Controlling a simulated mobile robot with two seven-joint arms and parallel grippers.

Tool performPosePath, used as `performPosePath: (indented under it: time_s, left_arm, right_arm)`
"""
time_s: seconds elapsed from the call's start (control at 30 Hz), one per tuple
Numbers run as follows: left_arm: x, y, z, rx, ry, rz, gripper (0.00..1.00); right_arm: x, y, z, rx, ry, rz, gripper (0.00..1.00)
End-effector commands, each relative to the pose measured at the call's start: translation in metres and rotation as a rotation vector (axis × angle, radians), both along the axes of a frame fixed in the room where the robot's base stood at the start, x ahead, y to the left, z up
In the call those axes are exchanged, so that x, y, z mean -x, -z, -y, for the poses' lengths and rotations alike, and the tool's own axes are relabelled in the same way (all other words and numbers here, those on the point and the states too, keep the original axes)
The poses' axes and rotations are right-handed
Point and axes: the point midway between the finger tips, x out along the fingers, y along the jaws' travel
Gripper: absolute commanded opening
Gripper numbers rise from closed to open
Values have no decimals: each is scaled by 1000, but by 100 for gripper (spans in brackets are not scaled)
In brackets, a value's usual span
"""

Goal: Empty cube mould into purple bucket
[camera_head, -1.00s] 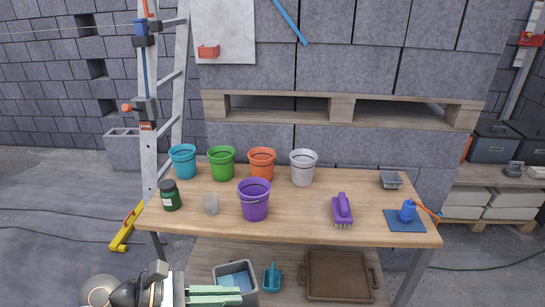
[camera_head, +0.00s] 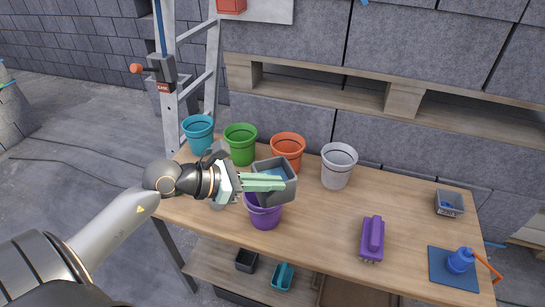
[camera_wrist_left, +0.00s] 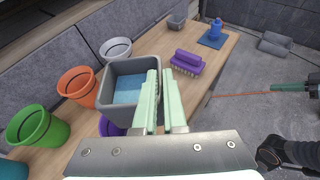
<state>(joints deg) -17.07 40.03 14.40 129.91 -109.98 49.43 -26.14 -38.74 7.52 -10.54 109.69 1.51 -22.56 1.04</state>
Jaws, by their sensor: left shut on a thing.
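My left gripper (camera_head: 279,183) is shut on the wall of the grey cube mould (camera_head: 287,192), a square open box. The mould is in the air above the table, with its opening upward and tilted somewhat toward the head camera. Light blue material shows inside; the mould also shows in the left wrist view (camera_wrist_left: 114,109). The purple bucket (camera_head: 264,218) stands on the table just below the mould, which hides part of its rim. In the left wrist view, mint fingers of what looks like my right gripper (camera_wrist_left: 277,87) show at the right edge; their opening is unclear.
Teal (camera_head: 198,134), green (camera_head: 240,147), orange (camera_head: 288,147) and light grey (camera_head: 338,166) buckets stand behind. A purple brush (camera_head: 373,238), blue bottle (camera_head: 460,261) and small grey box (camera_head: 449,203) are to the right. Bare wood (camera_head: 325,217) lies right of the purple bucket.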

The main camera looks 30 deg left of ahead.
Motion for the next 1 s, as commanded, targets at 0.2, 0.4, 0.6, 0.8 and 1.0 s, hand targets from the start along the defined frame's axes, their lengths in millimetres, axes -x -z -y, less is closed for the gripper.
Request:
performPosePath:
  time_s: [0.2,0.4,0.6,0.8,1.0]
  left_arm:
    - [-14,-22,-15,15,-94,24,0]
    - [-14,-2,-15,16,-97,22,0]
    - [-14,26,-15,16,-96,21,0]
    - [-18,22,-22,218,-102,-114,0]
    - [-24,22,-31,486,-103,-297,0]
  right_arm:
    - [1,-2,0,0,0,-1,0]
    - [3,17,0,0,0,-5,0]
    - [3,39,0,0,0,-6,0]
    - [3,28,0,0,0,-6,0]
    - [2,23,0,-1,0,-4,0]
